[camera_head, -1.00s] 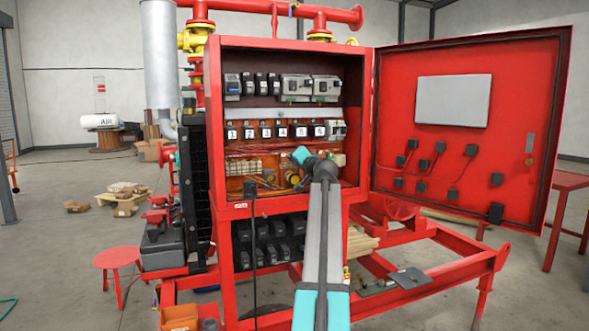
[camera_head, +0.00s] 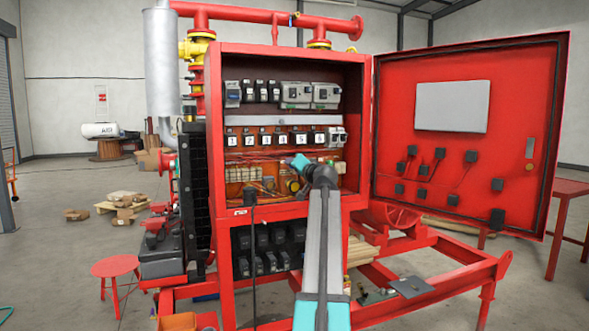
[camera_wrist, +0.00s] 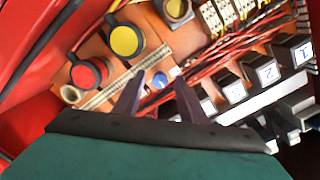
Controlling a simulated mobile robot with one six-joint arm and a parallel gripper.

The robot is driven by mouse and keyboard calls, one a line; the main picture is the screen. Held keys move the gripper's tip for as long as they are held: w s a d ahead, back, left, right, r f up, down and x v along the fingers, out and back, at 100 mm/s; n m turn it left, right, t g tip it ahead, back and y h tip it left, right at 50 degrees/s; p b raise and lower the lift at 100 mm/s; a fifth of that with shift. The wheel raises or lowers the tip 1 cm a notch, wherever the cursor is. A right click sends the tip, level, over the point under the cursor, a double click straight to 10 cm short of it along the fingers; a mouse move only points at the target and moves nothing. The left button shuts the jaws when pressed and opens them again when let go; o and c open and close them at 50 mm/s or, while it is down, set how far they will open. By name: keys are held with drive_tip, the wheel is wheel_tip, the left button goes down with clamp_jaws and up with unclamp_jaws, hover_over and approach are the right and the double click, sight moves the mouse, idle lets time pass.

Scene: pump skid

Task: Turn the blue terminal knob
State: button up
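The blue terminal knob (camera_wrist: 160,80) is a small round blue cap on the orange-brown panel in the wrist view. My gripper (camera_wrist: 159,84) is open, with its two dark fingers apart and the knob showing between their tips. I cannot tell whether the tips touch it. In the head view my gripper (camera_head: 289,163) reaches into the lower part of the open red cabinet (camera_head: 212,120). I cannot make out the blue knob there.
In the wrist view a yellow button (camera_wrist: 125,40) and a red button (camera_wrist: 88,74) sit close by, with red wires (camera_wrist: 225,52) and numbered black blocks (camera_wrist: 268,72) to the right. The cabinet door (camera_head: 400,100) stands open at the right.

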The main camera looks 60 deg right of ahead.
drive_tip(key=shift+s, duration=0.1)
drive_tip(key=v, duration=1.3)
drive_tip(key=shift+s+a, duration=0.2)
drive_tip(key=shift+a, duration=0.1)
drive_tip(key=shift+f, duration=0.1)
idle(0.5)
